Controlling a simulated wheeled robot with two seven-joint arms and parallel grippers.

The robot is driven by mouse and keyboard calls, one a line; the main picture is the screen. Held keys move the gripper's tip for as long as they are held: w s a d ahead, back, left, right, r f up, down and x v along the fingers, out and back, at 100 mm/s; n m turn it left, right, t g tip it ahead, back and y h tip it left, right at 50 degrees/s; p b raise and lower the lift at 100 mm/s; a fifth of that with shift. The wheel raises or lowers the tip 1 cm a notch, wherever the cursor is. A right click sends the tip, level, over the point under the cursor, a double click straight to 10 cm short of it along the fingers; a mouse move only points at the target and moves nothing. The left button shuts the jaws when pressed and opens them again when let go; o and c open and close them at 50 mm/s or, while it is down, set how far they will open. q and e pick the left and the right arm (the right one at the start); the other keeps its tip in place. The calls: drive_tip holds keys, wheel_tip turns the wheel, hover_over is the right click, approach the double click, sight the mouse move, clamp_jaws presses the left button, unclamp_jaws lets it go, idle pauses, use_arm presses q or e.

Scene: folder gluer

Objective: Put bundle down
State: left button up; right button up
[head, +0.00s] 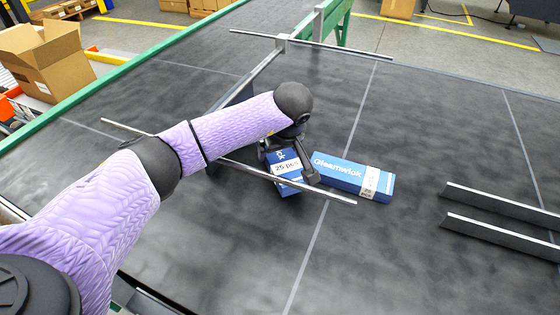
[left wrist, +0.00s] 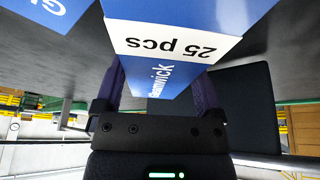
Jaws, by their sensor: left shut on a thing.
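My left gripper (head: 292,163) is shut on a blue and white bundle (head: 286,166) marked "25 pcs", over the dark table. In the left wrist view the bundle (left wrist: 170,42) sits between the two fingers, its white "25 pcs" label towards the camera. A second blue bundle (head: 338,173) marked "Gleamwick" lies on the table just right of the held one. Part of it also shows at the upper left of the left wrist view (left wrist: 50,10). Whether the held bundle touches the table or the other bundle, I cannot tell. My right gripper is not in view.
A thin metal rod (head: 320,195) runs across in front of the bundles. A dark upright rail (head: 245,88) stands behind the arm. Two dark rails (head: 495,235) lie at the right. The table (head: 410,130) is bare beyond the bundles. An open carton (head: 45,62) stands outside the green edge.

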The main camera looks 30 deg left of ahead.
sight(278, 160)
use_arm(q)
wheel_tip(278, 160, down, 3)
drive_tip(key=shift+b, duration=0.3)
drive_tip(key=shift+r, duration=0.1)
drive_tip(key=o, duration=1.3)
drive_tip(key=shift+c, duration=0.2)
